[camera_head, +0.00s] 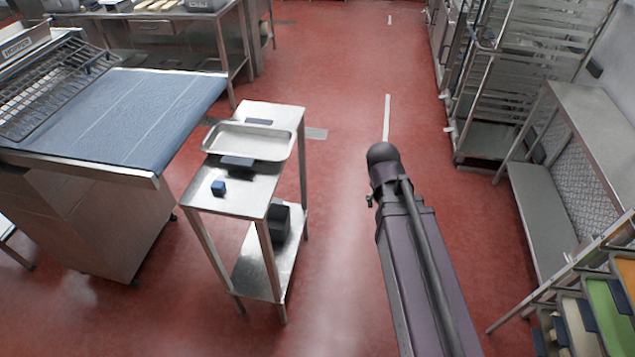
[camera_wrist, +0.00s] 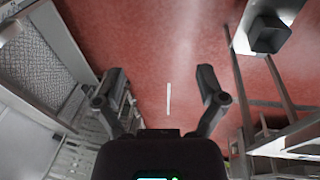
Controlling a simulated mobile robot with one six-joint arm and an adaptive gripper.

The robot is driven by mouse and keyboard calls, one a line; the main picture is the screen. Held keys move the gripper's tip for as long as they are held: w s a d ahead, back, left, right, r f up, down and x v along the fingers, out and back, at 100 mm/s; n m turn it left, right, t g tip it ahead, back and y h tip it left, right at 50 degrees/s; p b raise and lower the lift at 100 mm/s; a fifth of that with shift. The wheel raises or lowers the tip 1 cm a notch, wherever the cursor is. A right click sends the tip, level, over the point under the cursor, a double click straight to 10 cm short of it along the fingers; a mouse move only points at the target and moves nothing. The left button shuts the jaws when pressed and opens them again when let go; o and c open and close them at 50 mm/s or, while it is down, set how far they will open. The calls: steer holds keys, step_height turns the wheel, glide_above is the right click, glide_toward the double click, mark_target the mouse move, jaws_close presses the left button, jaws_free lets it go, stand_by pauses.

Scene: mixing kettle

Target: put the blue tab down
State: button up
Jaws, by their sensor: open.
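A small blue block (camera_head: 218,187), which may be the blue tab, sits on the top of a steel trolley (camera_head: 262,188), near its front left corner. My gripper (camera_wrist: 160,85) shows in the wrist view with its two fingers spread wide and nothing between them. It is over the red floor, apart from the trolley, which stands at the right of the wrist view (camera_wrist: 282,97). In the head view only my arm shows, to the right of the trolley; I cannot make out the fingers there.
A shallow steel tray (camera_head: 250,141) and a dark block (camera_head: 237,164) are on the trolley top. A dark box (camera_head: 281,222) is on its lower shelf. A blue-topped table (camera_head: 130,115) stands left. A rack (camera_head: 520,75) and steel bench (camera_head: 595,120) stand right. Red floor lies between.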

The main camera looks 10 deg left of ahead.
steer(key=s+d+r+g+y+p, duration=0.1)
steer(key=s+d+r+y+p, duration=0.1)
steer(key=d, duration=0.4)
steer(key=shift+s+n, duration=0.3)
steer(key=shift+s, duration=0.6)
steer(key=shift+c, duration=0.2)
steer(key=c, duration=0.4)
